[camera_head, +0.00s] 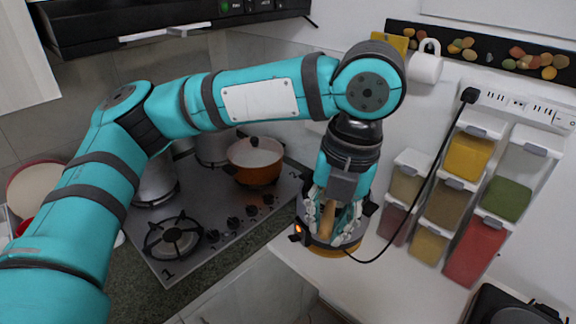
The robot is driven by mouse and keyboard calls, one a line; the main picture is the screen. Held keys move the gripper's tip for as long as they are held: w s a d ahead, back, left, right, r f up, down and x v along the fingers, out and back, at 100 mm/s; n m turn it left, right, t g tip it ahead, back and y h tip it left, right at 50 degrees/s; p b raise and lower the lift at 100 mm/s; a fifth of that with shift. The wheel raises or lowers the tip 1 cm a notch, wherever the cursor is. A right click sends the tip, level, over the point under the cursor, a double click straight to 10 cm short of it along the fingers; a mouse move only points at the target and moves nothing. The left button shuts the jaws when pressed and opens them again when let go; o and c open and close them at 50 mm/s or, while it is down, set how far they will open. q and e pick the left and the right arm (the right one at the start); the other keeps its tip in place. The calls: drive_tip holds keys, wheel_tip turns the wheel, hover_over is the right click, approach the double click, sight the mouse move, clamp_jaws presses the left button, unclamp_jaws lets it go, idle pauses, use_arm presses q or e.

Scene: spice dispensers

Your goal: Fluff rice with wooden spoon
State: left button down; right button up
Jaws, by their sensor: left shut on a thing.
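My left gripper (332,212) points down at the right of the stove and is shut on the wooden spoon (327,217), whose light brown handle shows between the fingers. The spoon's lower end is hidden. Directly below is the round rice cooker (350,249), dark and yellowish, with a small orange light at its left. Fingers and arm cover most of its opening, so I cannot see the rice or tell whether the spoon touches it. My right gripper is not in view.
A gas stove (207,258) holds an orange pot (255,161) and metal pots. Spice dispensers (430,205) hang on the wall at right. A black cord (416,198) runs from the power strip (520,105) to the cooker.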

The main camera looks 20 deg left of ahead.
use_arm(q)
drive_tip(key=a+r+m+t+h+p, duration=0.1)
drive_tip(key=a+r+m+t, duration=0.4)
drive_tip(key=a+r+m, duration=0.1)
drive_tip(key=shift+s+r+p, duration=0.15)
drive_tip(key=shift+r+p, duration=0.2)
drive_tip(key=shift+r, duration=0.05)
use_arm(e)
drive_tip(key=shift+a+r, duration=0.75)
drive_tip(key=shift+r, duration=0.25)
use_arm(q)
drive_tip(key=shift+a, duration=0.1)
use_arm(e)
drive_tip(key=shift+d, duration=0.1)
